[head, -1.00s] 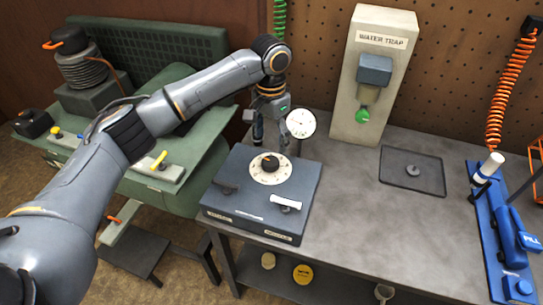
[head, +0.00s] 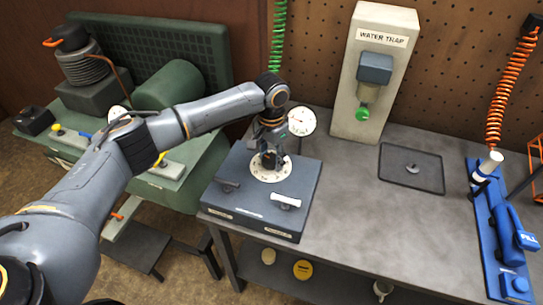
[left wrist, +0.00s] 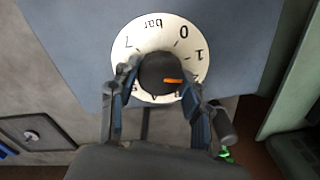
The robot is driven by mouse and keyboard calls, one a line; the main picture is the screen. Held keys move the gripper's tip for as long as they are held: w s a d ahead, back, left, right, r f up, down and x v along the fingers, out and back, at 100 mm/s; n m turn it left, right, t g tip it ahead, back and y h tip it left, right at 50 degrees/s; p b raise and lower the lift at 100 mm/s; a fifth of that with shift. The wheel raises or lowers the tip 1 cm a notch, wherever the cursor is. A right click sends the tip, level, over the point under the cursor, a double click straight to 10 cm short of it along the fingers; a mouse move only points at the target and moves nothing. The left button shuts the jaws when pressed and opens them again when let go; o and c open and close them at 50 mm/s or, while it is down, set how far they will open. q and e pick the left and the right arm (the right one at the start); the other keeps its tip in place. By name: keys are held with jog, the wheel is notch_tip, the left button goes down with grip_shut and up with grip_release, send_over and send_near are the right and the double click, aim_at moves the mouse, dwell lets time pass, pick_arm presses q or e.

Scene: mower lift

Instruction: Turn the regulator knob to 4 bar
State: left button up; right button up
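The regulator knob (left wrist: 158,74) is dark with an orange pointer, at the centre of a white dial (left wrist: 145,33) marked "bar", 0, 1 and 7. In the left wrist view the pointer points right and slightly down, past the 1; the figures there are partly covered. In the head view the dial (head: 284,173) lies on a blue-grey box, with the knob mostly hidden by my left gripper (head: 268,160). In the left wrist view this gripper (left wrist: 158,82) has its fingers spread on either side of the knob; firm contact is not clear. My right gripper is out of view.
A round gauge (head: 302,121) stands just behind the box. Two handles (head: 286,202) lie on the box front. The water trap (head: 370,75) stands at the back, with a dark tray (head: 411,169) to its right. The middle of the bench is clear.

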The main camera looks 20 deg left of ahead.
pick_arm(q)
jog(key=c, duration=0.4)
jog(key=shift+c, duration=0.2)
jog(key=shift+r+m+p, duration=0.15)
jog(key=shift+m+p, duration=0.35)
jog(key=shift+p, duration=0.2)
jog(key=shift+d+m+p, duration=0.1)
jog(key=shift+m+p, duration=0.9)
jog(key=shift+m, duration=0.2)
jog(key=m+p, duration=0.2)
jog(key=m, duration=0.2)
jog(key=shift+m, duration=0.3)
jog(key=m+p, duration=0.1)
jog(key=m, duration=0.9)
jog(key=shift+s+p, duration=0.15)
jog(key=shift+p, duration=0.25)
jog(key=shift+m, duration=0.4)
